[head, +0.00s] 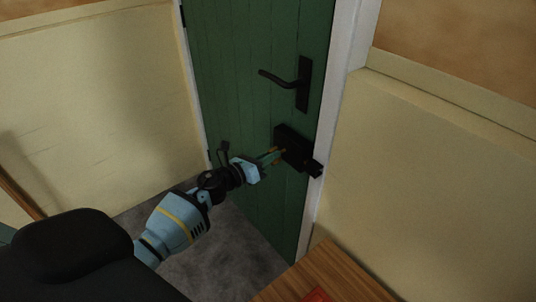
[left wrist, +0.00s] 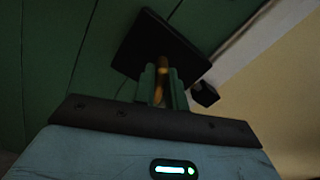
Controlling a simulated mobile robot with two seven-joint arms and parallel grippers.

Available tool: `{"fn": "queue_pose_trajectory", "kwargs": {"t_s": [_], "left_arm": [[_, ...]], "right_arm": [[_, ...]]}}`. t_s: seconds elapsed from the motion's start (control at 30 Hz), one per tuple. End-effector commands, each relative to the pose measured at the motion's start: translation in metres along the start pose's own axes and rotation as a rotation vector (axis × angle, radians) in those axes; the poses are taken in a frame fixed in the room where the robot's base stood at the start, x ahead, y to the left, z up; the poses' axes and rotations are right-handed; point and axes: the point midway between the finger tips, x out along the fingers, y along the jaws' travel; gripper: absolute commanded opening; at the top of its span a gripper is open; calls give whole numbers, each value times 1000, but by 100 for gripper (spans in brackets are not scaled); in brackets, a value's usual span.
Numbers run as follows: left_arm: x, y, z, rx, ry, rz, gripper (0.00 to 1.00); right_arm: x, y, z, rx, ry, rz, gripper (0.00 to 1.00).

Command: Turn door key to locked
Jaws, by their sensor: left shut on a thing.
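A green door (head: 235,75) carries a black lever handle (head: 290,80) and, below it, a black lock box (head: 293,148). A small brass-coloured key (head: 281,150) sticks out of the front of the lock box. My left gripper (head: 273,156) is at the lock box, with its fingers shut on the key. In the left wrist view the brass key (left wrist: 160,72) stands between the two green fingers, in front of the black box (left wrist: 160,45). The key's far end is hidden at the lock. My right gripper is not in view.
The white door frame (head: 345,60) runs along the right edge of the door. A wooden surface (head: 320,275) with a red item (head: 317,295) stands at the bottom right. Pale walls flank the door. Grey floor (head: 220,265) is clear below the arm.

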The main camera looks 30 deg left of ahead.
Motion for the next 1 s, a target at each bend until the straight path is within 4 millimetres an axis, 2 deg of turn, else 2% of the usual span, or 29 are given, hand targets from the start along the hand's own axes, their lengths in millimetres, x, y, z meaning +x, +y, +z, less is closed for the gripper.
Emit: {"fn": "queue_pose_trajectory", "kwargs": {"t_s": [0.03,1.0], "left_arm": [[0,-2,-5,-48,11,-4,0],[0,2,-7,-941,11,0,0]], "right_arm": [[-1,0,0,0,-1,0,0],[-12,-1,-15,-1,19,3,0]]}}
